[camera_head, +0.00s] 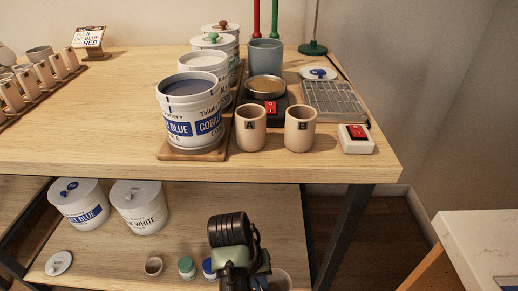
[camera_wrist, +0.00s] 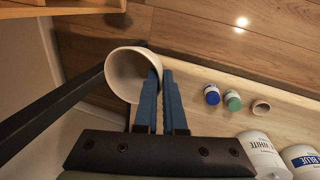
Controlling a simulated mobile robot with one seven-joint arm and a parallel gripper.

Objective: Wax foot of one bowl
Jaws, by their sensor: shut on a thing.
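My gripper (camera_wrist: 160,75) has blue fingers and is shut on the wall of a pale round bowl (camera_wrist: 118,70), one finger inside its mouth and one outside. The bowl is tilted with its opening toward the wrist camera, so its foot is hidden. In the head view a pale vessel (camera_head: 279,281) shows partly behind my arm at the bottom; the fingertips are hidden there. A shallow brassy pan (camera_head: 265,86) sits on a dark device with a red switch (camera_head: 270,108) on the tabletop.
The wooden table (camera_head: 90,130) holds a Cobalt Blue bucket (camera_head: 190,120), cups A (camera_head: 250,127) and B (camera_head: 300,127), and a wire rack (camera_head: 333,100). The lower shelf holds two lidded buckets, a green jar (camera_head: 186,267) and a small cup (camera_head: 153,266). A pale counter (camera_head: 480,245) stands at right.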

